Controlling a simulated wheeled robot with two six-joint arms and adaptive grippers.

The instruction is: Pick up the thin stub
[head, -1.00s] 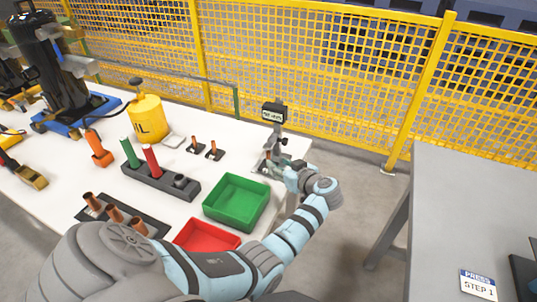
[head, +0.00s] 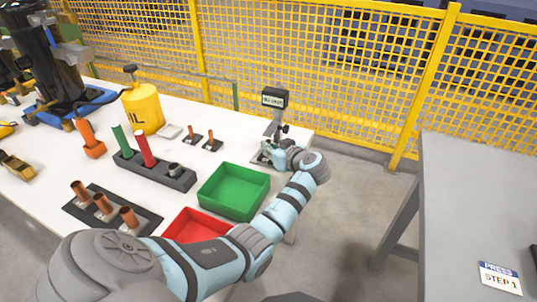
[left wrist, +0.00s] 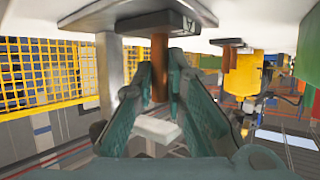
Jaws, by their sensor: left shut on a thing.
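My left gripper (head: 270,154) is low at the gauge stand (head: 275,98) on the right end of the white table. In the left wrist view, which is upside down, its green fingers (left wrist: 157,98) are closed around a copper-coloured upright stub (left wrist: 160,62). The stub's foot is at a dark plate marked A (left wrist: 170,25). In the head view the gripper hides this stub. Two small copper stubs stand on dark pads, one (head: 194,136) left of the other (head: 211,142). I cannot tell from the pictures which stub is thinnest. My right gripper is not in view.
A green bin (head: 234,191) and a red bin (head: 190,229) are left of my forearm. A dark rack (head: 150,170) holds a green and a red cylinder. Several copper tubes stand on a black plate (head: 85,213). A yellow oil can (head: 142,108) stands behind. A grey table (head: 470,200) is right.

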